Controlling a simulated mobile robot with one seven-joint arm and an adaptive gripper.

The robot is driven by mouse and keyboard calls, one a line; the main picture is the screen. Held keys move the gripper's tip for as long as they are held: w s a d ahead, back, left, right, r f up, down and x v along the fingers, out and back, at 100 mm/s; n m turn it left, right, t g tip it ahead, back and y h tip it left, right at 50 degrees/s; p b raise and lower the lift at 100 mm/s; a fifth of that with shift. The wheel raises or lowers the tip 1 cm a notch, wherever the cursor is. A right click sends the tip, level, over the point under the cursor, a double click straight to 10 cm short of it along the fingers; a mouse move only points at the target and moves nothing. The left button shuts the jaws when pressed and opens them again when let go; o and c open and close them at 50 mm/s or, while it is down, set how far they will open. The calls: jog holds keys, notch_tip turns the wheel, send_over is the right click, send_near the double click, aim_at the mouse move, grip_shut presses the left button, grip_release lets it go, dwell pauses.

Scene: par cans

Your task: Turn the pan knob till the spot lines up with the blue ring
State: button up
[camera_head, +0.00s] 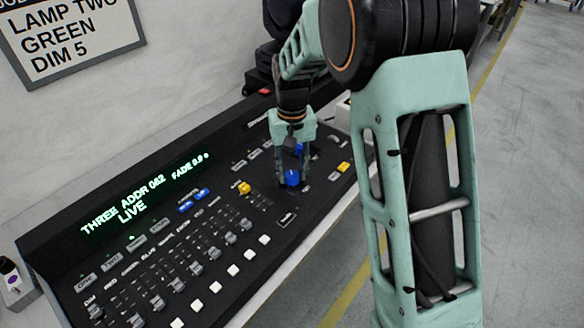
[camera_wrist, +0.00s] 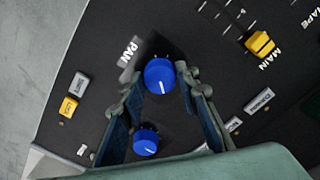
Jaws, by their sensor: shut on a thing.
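The pan knob (camera_wrist: 160,76) is blue with a white pointer mark and sits beside the PAN label in the wrist view. It also shows in the head view (camera_head: 292,178), low between my fingers. My gripper (camera_head: 290,172) points down at the console and is shut on the pan knob, one finger on each side; the fingers also show in the wrist view (camera_wrist: 160,82). A second blue knob (camera_wrist: 146,140) stands nearer the palm, outside the fingertips. The light spot and the blue ring are in neither view.
The black console (camera_head: 165,245) carries faders, white buttons and a lit display (camera_head: 145,195) reading "THREE ADDR 062 LIVE". A yellow MAIN fader cap (camera_wrist: 260,44) lies beside the knobs. A wall sign (camera_head: 70,35) reads "LAMP TWO GREEN DIM 5". Open floor lies right.

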aim_at(292, 175)
jog(key=shift+r+m+p, duration=0.1)
jog(key=shift+m+p, duration=0.2)
jog(key=shift+m, duration=0.8)
jog(key=shift+w, duration=0.1)
jog(key=o, duration=1.2)
jog(key=shift+c, duration=0.2)
notch_tip(292, 175, up, 12)
